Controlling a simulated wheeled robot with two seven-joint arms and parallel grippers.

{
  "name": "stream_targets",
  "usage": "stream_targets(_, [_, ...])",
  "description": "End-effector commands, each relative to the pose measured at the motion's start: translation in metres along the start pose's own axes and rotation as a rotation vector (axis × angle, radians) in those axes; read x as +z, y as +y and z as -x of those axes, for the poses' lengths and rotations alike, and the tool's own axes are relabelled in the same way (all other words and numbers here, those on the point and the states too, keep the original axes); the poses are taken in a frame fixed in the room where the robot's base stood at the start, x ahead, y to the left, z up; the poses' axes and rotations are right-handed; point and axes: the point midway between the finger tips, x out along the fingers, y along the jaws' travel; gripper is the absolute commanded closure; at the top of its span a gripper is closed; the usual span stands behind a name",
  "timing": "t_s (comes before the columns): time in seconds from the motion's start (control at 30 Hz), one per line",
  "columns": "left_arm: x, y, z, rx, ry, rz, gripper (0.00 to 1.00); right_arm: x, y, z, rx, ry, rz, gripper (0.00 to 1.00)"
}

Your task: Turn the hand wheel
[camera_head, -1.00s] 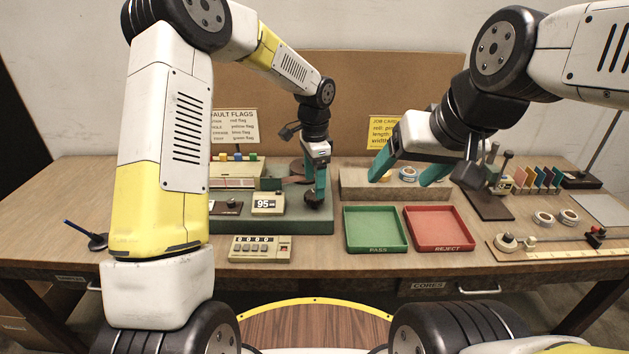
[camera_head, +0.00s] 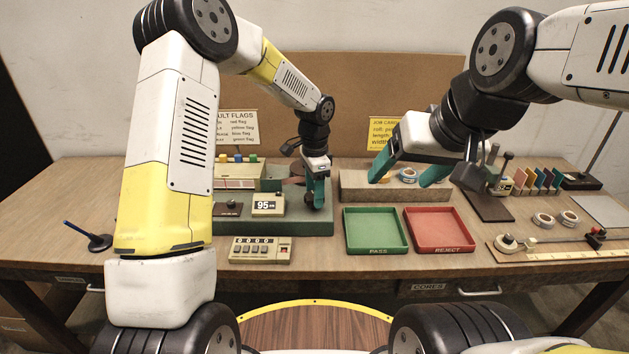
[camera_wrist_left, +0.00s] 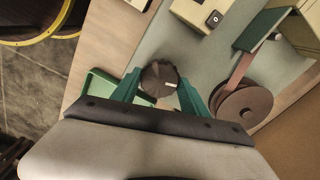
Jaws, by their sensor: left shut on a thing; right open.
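The hand wheel is a dark ridged knob with a pale mark, seen from above in the left wrist view (camera_wrist_left: 160,78). It sits on the grey-green machine base (camera_head: 275,226). My left gripper (camera_head: 316,200) points down at the right end of that base, and its green fingers are shut on the knob, one on each side. In the head view the fingers largely hide the knob. My right gripper (camera_head: 405,175) is open and empty, above the wooden block behind the trays.
A green PASS tray (camera_head: 376,249) and a red REJECT tray (camera_head: 440,248) lie right of the machine. A brown tape reel (camera_wrist_left: 243,106) stands beside the knob. A display reading 95 (camera_head: 268,206) and a counter box (camera_head: 260,250) are to the left.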

Motion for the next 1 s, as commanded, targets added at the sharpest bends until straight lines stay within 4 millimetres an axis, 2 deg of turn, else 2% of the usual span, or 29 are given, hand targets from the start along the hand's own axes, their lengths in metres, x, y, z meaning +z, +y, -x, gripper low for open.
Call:
stream_targets(0.3, [0.0003,-0.0003,0.0004,-0.001,-0.001,0.285,0.89,0.0,0.0,0.0,0.0,0.0,0.0,0.26])
stream_targets(0.6, [0.0003,-0.0004,0.0004,0.0,0.0,0.305,0.89,0.0,0.0,0.0,0.0,0.0,0.0,0.26])
stream_targets(0.63, [0.0003,-0.0004,0.0004,0.0,0.0,0.305,0.44,0.0,0.0,0.0,0.0,0.0,0.0,0.26])
stream_targets(0.7, [0.0002,-0.0004,0.0005,0.0,0.0,0.304,0.3,0.0,0.0,0.0,0.0,0.0,0.0,0.26])
stream_targets(0.73, [0.0002,-0.0004,0.0004,0.0,0.0,0.304,0.26,0.0,0.0,0.0,0.0,0.0,0.0,0.26])
stream_targets(1.0, [0.0001,-0.0002,0.0004,0.0,0.0,0.303,0.26,0.0,0.0,0.0,0.0,0.0,0.0,0.26])
